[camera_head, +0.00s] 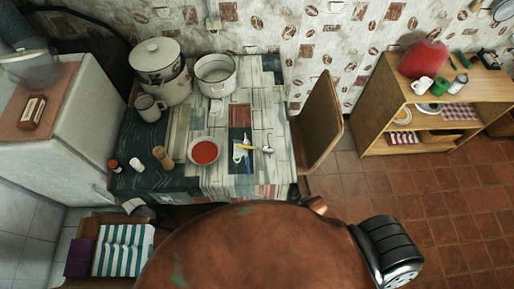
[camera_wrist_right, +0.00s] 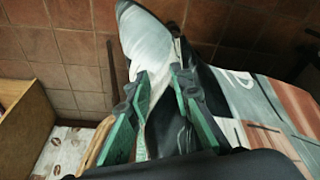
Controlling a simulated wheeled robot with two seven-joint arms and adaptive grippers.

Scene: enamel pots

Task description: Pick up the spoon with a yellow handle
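The spoon with a yellow handle (camera_head: 250,147) lies on the striped table, right of a bowl of red soup (camera_head: 205,151). Its handle points left and its metal bowl lies to the right. Other small cutlery lies close beside it, too small to tell apart. My right gripper (camera_wrist_right: 162,80) shows in the right wrist view with its green-padded fingers apart. A white and dark shape shows between and beyond the fingers, and I cannot tell what it is. The spoon is not seen in that view. My left gripper is not in view.
The table (camera_head: 182,130) also bears a white pot (camera_head: 216,77), a lidded pot (camera_head: 158,62), a mug (camera_head: 149,107) and small jars. A wooden chair (camera_head: 320,120) stands at its right side. A low shelf (camera_head: 385,125) stands farther right, with open tiled floor before it.

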